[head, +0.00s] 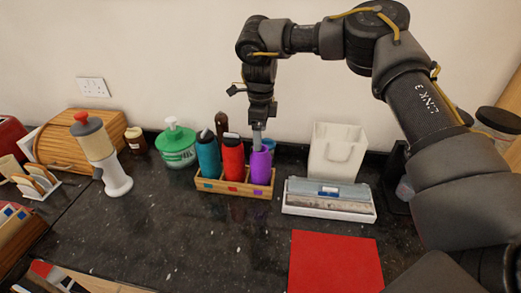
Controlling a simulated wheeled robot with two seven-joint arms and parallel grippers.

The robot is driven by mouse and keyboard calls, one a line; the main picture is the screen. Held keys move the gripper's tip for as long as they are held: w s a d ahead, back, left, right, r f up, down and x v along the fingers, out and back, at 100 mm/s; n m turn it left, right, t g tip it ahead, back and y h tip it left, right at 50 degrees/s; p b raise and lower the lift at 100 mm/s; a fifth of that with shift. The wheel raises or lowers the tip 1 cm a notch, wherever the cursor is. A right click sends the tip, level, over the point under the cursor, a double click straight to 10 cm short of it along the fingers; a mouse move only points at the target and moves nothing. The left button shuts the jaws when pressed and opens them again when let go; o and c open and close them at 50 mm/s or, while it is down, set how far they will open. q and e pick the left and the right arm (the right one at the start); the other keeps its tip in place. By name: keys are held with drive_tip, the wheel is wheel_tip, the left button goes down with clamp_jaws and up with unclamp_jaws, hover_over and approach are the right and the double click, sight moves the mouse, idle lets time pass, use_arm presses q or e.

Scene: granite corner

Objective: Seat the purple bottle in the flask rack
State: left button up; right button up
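The purple bottle (261,168) stands upright at the right end of the wooden flask rack (215,188), its lower part hidden by the rack's front wall. A teal bottle (208,158) and a red bottle (233,160) stand in the rack to its left. The rack front carries coloured squares, a purple one below the purple bottle. My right gripper (257,140) points down at the top of the purple bottle, its fingertips at or just over the bottle's neck. Whether the fingers are closed on it is too small to tell. My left gripper is not in view.
A white tray with a box (328,203) and a white container (338,150) stand right of the rack. A green-lidded jar (177,148) is to its left. A red mat (335,262) lies in front right. The dark counter before the rack is clear.

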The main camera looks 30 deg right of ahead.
drive_tip(key=shift+r, duration=1.55)
